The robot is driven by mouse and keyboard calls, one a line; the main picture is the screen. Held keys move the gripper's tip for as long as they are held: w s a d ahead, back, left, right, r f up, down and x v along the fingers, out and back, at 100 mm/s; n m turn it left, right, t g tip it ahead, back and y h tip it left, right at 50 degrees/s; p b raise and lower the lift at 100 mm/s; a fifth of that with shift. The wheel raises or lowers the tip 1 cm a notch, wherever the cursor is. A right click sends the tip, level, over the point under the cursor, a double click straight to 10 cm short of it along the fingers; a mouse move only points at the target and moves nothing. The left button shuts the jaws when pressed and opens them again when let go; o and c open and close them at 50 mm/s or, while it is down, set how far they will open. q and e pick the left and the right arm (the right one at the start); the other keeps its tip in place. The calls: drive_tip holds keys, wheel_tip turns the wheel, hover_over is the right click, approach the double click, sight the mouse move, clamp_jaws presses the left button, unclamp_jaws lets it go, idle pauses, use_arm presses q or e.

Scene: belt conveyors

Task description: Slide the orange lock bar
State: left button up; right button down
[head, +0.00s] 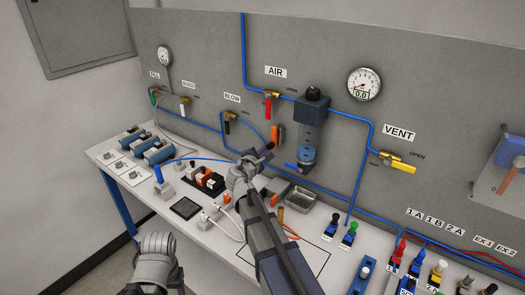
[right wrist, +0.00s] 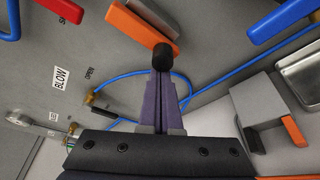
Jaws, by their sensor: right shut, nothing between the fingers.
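An orange bar (head: 277,133) shows on the grey back panel, left of the dark filter unit, in the head view. In the right wrist view the orange bar (right wrist: 138,24) runs slantwise at the top, with a dark grey part along its upper side. My right gripper (head: 268,147) is shut and empty, its tips at the bar's lower end. In the right wrist view the shut right gripper (right wrist: 163,60) has a dark round shape at its tips, overlapping the bar's right end. I cannot tell whether they touch.
A blue lever (right wrist: 284,20) lies right of the bar, and a red lever (head: 268,105) hangs above it. A metal tray (head: 301,199) and a grey block with an orange part (right wrist: 293,130) are close by. Blue tubing (right wrist: 120,74) crosses the panel behind my fingers.

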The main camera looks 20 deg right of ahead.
wheel_tip(320, 180, up, 7)
drive_tip(key=p, duration=0.6)
drive_tip(key=shift+f, duration=0.2)
wheel_tip(320, 180, down, 3)
drive_tip(key=w+a+b, duration=0.2)
drive_tip(key=w, duration=0.1)
drive_tip(key=p+v, duration=0.1)
drive_tip(key=v, duration=0.9)
drive_tip(key=shift+r+p, duration=0.35)
drive_tip(key=shift+p, duration=0.05)
drive_tip(key=shift+s+d+f, duration=0.1)
